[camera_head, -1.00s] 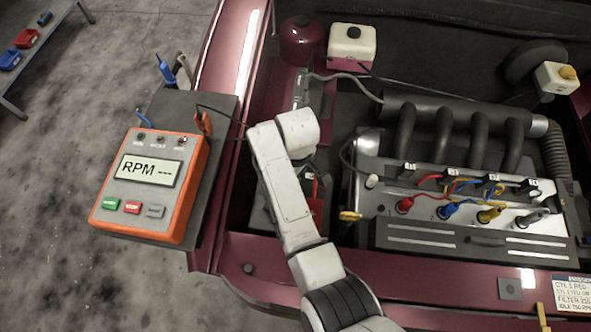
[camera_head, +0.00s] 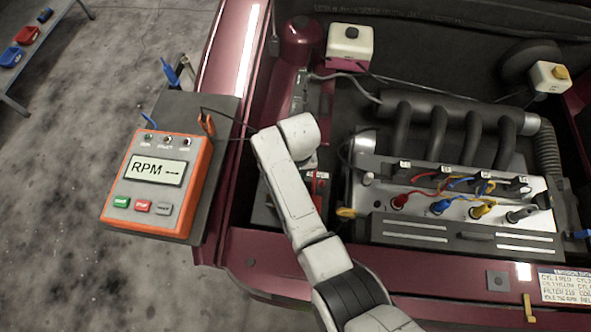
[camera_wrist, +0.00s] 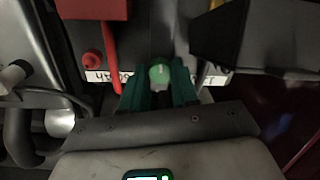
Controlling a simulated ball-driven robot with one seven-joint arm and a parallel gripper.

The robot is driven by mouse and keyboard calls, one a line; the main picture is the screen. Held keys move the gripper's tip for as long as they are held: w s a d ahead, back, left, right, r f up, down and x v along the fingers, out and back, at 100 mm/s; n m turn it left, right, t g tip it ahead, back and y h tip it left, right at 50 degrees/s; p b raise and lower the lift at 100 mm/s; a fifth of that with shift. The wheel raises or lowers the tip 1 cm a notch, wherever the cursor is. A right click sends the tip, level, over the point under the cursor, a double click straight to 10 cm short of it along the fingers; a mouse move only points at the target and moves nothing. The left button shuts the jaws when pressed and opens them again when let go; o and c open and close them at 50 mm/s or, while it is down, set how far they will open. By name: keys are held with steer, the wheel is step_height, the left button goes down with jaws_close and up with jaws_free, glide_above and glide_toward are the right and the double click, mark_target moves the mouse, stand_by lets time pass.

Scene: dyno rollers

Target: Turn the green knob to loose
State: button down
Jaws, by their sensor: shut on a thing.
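The green knob (camera_wrist: 160,74) is in the upper middle of the wrist view, a small round knob with a pale mark on its face. My gripper (camera_wrist: 159,88) is shut on it, with a teal finger at each side. A white label strip (camera_wrist: 100,76) with dark letters runs behind the knob, partly covered by the fingers; I cannot read it fully. In the head view my arm reaches into the left of the engine bay by the battery (camera_head: 264,218). My gripper and the knob are hidden there behind the arm.
A red cable and terminal (camera_wrist: 93,58) lie left of the knob, and a dark block (camera_wrist: 262,38) stands to its right. The engine (camera_head: 460,205) with coloured plug leads fills the bay's right. An orange RPM meter (camera_head: 157,182) sits on a shelf at left.

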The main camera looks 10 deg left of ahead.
steer(key=shift+m, duration=0.5)
steer(key=c, duration=0.9)
jaws_free()
steer(key=shift+o, duration=0.2)
steer(key=shift+r, duration=0.1)
step_height(320, 180, up, 11)
steer(key=shift+d+f, duration=0.2)
